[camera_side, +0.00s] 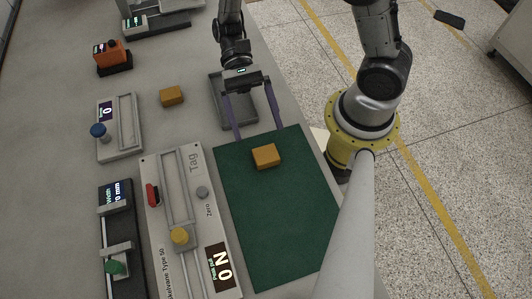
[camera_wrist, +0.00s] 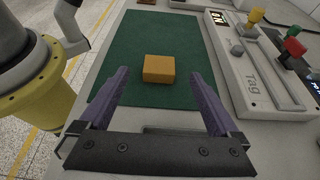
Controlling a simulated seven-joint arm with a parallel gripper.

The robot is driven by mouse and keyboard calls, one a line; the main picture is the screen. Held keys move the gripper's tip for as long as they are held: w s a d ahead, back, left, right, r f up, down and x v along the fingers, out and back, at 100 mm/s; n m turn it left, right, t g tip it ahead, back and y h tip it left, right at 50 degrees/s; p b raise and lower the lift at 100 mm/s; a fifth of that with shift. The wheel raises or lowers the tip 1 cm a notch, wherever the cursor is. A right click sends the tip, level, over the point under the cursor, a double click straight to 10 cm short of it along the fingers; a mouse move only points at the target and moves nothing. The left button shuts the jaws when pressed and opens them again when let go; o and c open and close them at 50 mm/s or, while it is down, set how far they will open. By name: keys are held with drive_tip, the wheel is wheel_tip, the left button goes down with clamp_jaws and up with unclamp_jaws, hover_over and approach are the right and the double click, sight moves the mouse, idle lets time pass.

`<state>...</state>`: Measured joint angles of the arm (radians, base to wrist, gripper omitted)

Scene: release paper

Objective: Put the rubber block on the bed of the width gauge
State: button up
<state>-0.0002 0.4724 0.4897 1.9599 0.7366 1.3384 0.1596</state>
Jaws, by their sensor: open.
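An orange-tan block (camera_side: 265,156) lies flat on the green mat (camera_side: 285,225); it also shows in the wrist view (camera_wrist: 159,69). A similar block (camera_side: 172,96) lies on the bare grey table further back; I cannot tell by look which is rubber. The width gauge (camera_side: 117,230) is the dark device at the lower left, with a "Width" display reading 0 mm, two grey jaws and a green knob. Its bed between the jaws looks empty. My gripper (camera_side: 257,132) is open and empty, its purple fingers spread just behind the mat block and apart from it.
A long pale instrument marked "Tag" (camera_side: 195,180), with red and yellow knobs, stands between mat and width gauge. A pale device with a blue knob (camera_side: 119,130), an orange device (camera_side: 110,55) and a grey tray (camera_side: 216,92) stand further back. Most of the mat is clear.

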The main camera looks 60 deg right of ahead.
sight(267, 156)
drive_tip(key=shift+x, duration=3.5)
drive_tip(key=shift+d+f, duration=0.1)
drive_tip(key=shift+f, duration=0.05)
clamp_jaws()
drive_tip(key=shift+r, duration=0.75)
drive_tip(key=s+d+r, duration=0.8)
drive_tip(key=d+r, duration=0.2)
drive_tip(key=r, duration=0.1)
drive_tip(key=shift+s+d+r, duration=0.3)
drive_tip(key=shift+s+d, duration=0.1)
